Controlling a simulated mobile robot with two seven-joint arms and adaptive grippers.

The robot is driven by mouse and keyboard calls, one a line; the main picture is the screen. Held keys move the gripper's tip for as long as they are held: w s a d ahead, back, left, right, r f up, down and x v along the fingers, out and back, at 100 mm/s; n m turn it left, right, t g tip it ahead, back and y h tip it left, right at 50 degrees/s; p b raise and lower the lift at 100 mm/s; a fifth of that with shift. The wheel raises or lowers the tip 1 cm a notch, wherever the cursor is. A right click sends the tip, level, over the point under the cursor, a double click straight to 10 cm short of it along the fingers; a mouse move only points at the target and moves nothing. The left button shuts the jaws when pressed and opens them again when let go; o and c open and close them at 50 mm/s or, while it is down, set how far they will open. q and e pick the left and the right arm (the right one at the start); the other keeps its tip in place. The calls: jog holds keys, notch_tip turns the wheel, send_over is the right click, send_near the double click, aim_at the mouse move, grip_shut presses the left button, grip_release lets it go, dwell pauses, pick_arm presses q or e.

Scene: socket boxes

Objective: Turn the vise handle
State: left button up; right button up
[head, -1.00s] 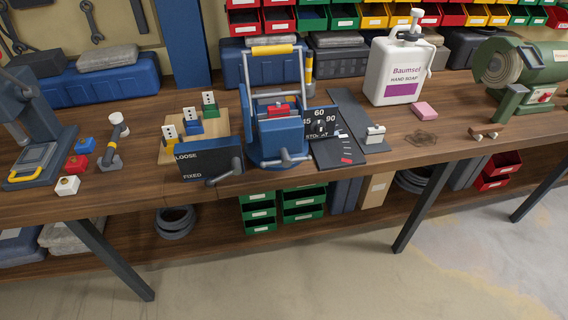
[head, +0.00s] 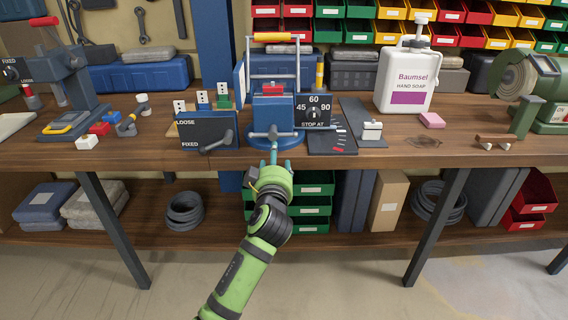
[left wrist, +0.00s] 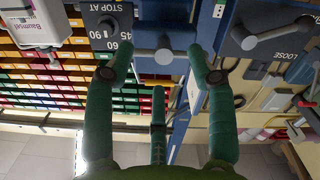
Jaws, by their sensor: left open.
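The vise (head: 273,112) is blue with a grey frame and stands at the front edge of the workbench. Its grey bar handle (head: 272,135) faces me at the front, lying roughly level. My left gripper (head: 273,155), on a green arm, is just in front of and below the handle. In the left wrist view, which is upside down, the handle (left wrist: 163,52) lies just beyond the spread fingers of the left gripper (left wrist: 160,75). The gripper is open and empty; I cannot tell whether a fingertip touches the handle. My right gripper is not in view.
A STOP AT dial panel (head: 315,112) stands close right of the vise. A LOOSE/FIXED panel (head: 208,132) with a lever stands close left. A soap bottle (head: 405,80) is farther right. Green drawers (head: 312,190) sit under the bench. The floor in front is open.

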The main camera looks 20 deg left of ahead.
aim_at(273, 136)
pick_arm(q)
jog(key=shift+n+t, duration=0.3)
jog(key=shift+n, duration=0.1)
jog(key=w, duration=0.2)
jog(key=w+a+r, duration=0.1)
jog(key=w, duration=0.1)
jog(key=w+a+r, duration=0.1)
jog(key=w, duration=0.1)
jog(key=shift+w+a+r, duration=0.1)
jog(key=shift+w+a, duration=0.1)
jog(key=shift+w, duration=0.05)
grip_shut()
